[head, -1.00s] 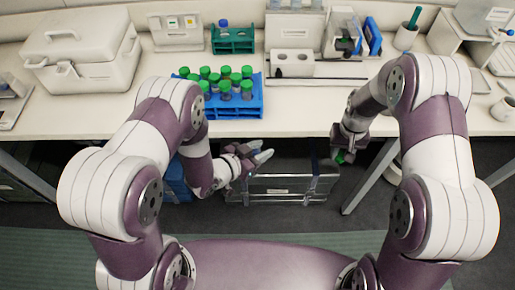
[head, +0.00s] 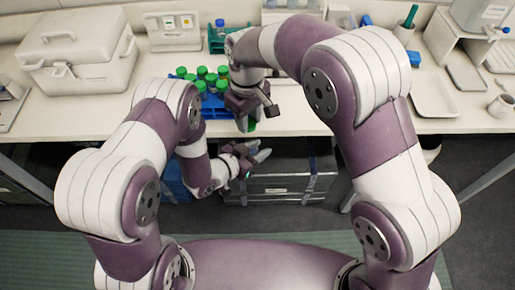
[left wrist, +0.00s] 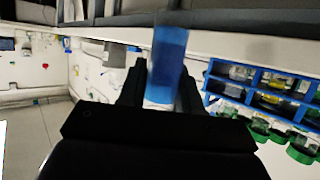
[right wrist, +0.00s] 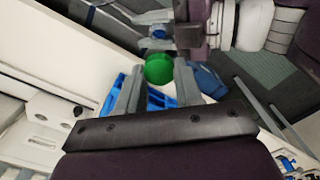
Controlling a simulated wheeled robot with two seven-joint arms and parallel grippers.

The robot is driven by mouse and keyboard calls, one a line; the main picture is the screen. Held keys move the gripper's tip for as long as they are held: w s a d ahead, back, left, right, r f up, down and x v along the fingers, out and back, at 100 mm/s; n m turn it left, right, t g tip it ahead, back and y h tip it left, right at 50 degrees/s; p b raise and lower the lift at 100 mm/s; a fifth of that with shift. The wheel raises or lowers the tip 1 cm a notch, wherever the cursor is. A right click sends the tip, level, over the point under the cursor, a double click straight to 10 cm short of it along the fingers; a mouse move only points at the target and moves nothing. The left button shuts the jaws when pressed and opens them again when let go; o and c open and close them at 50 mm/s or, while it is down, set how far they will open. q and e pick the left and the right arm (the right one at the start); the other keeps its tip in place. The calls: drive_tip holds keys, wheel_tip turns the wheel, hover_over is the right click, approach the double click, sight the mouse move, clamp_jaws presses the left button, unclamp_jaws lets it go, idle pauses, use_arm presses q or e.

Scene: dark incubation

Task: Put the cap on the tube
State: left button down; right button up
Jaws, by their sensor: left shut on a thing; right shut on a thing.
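My left gripper (head: 258,158) is low in front of the bench edge, shut on a tube. In the left wrist view the tube (left wrist: 169,58) is clear with blue showing inside, held between the fingers. My right gripper (head: 247,120) is just above and slightly left of it, at the bench's front edge. It is shut on a green cap (right wrist: 158,69), which shows between its fingertips in the right wrist view. The left gripper (right wrist: 160,28) appears beyond the cap there. Cap and tube look apart. The tube's mouth is not clearly visible.
A blue rack (head: 217,103) with several green-capped tubes stands on the bench (head: 60,120), partly hidden by my right arm. A white case (head: 85,55) stands back left. A white tray (head: 433,97) lies at right.

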drive_tip(key=shift+s+d+r+n, duration=0.1)
drive_tip(key=shift+s+d+n, duration=0.4)
drive_tip(key=shift+d, duration=0.05)
drive_tip(key=shift+w+f, duration=0.1)
drive_tip(key=shift+f, duration=1.9)
drive_tip(key=shift+f, duration=0.1)
